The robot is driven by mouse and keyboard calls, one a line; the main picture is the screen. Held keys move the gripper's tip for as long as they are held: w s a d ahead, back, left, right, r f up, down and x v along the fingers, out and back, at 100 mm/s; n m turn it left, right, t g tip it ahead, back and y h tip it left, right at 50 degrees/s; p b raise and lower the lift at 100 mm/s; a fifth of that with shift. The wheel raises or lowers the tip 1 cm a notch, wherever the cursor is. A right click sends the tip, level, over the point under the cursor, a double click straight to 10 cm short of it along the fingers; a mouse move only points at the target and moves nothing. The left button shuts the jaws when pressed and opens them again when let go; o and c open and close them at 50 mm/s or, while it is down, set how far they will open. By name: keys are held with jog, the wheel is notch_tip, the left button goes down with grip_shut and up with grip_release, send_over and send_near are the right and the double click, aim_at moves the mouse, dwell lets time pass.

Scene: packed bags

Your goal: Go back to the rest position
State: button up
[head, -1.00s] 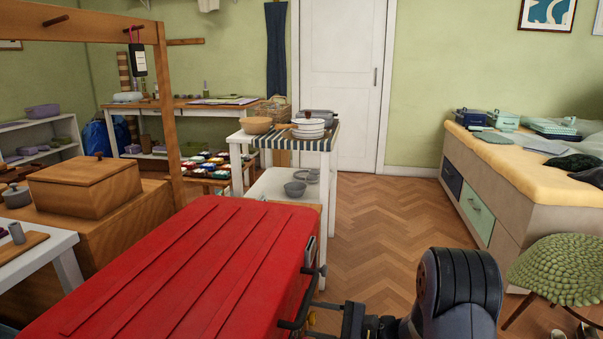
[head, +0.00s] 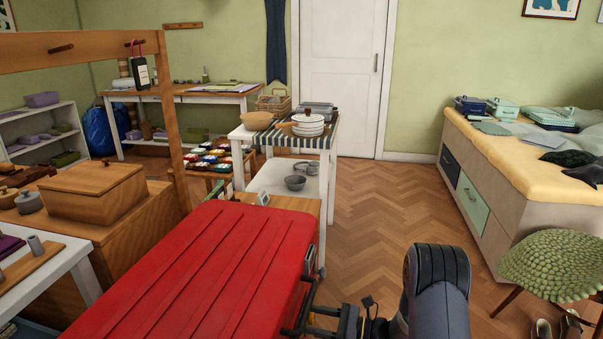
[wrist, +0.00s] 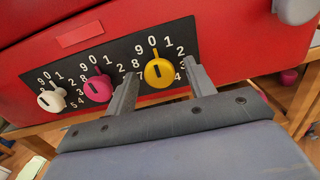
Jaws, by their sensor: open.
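My gripper (wrist: 159,68) is open in the wrist view, its two grey fingers spread and pointing at the front of a red suitcase (wrist: 235,48). Nothing is held between them. A yellow dial (wrist: 158,73) shows in the gap between the fingertips, with no clear contact; how far it lies beyond them is hard to tell. A magenta dial (wrist: 98,89) and a white dial (wrist: 51,101) sit to its left on the same black numbered panel. In the head view the red suitcase (head: 205,275) fills the lower middle, and my arm is at its right.
A white side table (head: 330,160) with bowls stands beyond the suitcase. A wooden box (head: 95,190) is at left. A cushioned bench (head: 500,165) and a green stool (head: 560,265) are at right. Herringbone floor (head: 400,205) is clear between.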

jog(key=v, duration=0.9)
jog(key=shift+d+r, duration=0.1)
